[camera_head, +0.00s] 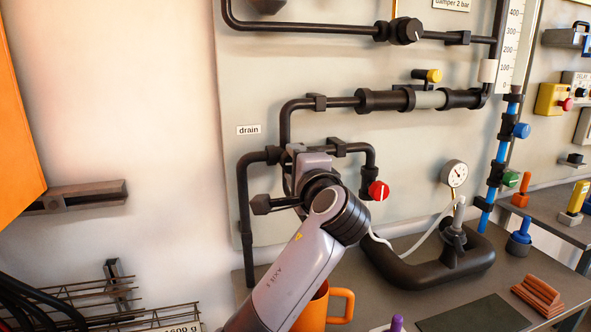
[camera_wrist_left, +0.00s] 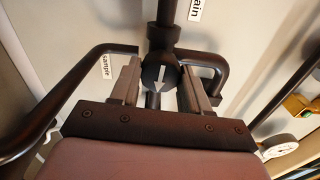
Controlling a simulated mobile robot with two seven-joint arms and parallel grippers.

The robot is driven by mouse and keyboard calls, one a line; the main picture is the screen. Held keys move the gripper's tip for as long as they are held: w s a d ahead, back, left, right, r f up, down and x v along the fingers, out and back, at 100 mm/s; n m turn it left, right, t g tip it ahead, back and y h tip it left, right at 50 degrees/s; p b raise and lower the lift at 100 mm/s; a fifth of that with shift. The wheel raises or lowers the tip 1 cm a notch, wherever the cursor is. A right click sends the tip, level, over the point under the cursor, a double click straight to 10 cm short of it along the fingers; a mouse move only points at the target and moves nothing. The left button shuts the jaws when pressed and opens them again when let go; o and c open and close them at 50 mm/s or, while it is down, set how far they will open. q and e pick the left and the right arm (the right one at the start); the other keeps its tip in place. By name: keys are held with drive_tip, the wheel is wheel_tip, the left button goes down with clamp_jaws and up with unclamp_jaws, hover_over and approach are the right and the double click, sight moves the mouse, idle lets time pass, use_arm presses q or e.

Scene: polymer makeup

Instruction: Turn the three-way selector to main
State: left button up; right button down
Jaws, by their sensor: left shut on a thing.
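The selector is a round black knob with a white arrow (camera_wrist_left: 160,78) on a dark pipe junction in the left wrist view. Its arrow points down in that picture, towards my wrist. A "sample" label (camera_wrist_left: 107,66) sits to its left, and a partly cut-off "drain" label (camera_wrist_left: 195,9) is above it. My left gripper (camera_wrist_left: 160,84) is shut on the knob, one finger on each side. In the head view my left gripper (camera_head: 312,166) reaches the pipework and hides the knob. The "drain" label (camera_head: 249,130) is to its left there. No "main" label is readable. My right gripper is not in view.
A red knob (camera_head: 378,190) is close to the right of my gripper. A pressure gauge (camera_head: 454,173) and a thick dark curved pipe (camera_head: 420,272) stand further right. An orange mug (camera_head: 341,303) is beside my forearm. A wire rack (camera_head: 75,315) is at lower left.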

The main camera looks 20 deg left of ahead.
use_arm(q)
drive_tip(key=shift+n, duration=0.4)
drive_tip(key=o, duration=1)
drive_tip(key=shift+o, duration=0.2)
drive_tip(key=b+v, duration=0.1)
drive_tip(key=v, duration=0.6)
drive_tip(key=shift+s+b, duration=0.1)
drive_tip(key=shift+b, duration=0.25)
drive_tip(key=shift+d, duration=0.1)
